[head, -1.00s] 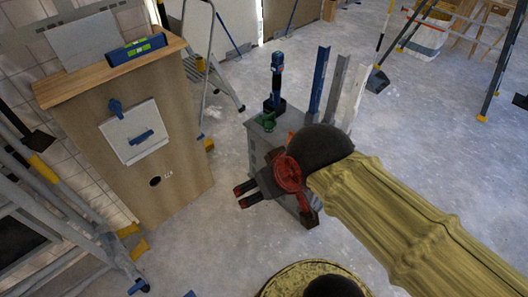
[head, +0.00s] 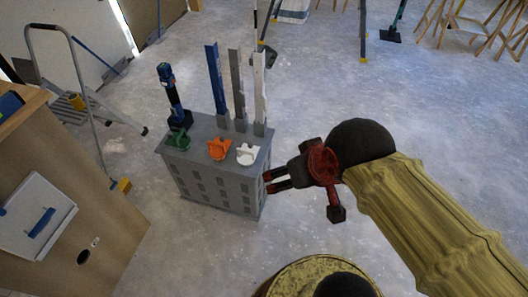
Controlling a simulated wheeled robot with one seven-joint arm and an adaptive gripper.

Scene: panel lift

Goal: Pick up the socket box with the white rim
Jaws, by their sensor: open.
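The socket box with the white rim (head: 247,154) sits on top of a grey stand (head: 215,184), at the right end of a row. An orange socket box (head: 218,149) is beside it to the left, and a green one (head: 179,140) is further left. My gripper (head: 268,181) is open and empty. Its two dark fingers point left, and in the picture they are just below and right of the white-rimmed box, by the stand's right side. They are apart from the box. Whether they touch the stand I cannot tell.
A blue and black tool (head: 174,97) stands at the stand's back left. Blue, grey and white upright profiles (head: 238,85) rise along its back edge. A wooden panel (head: 75,225) is at the left, with a stepladder (head: 85,95) behind.

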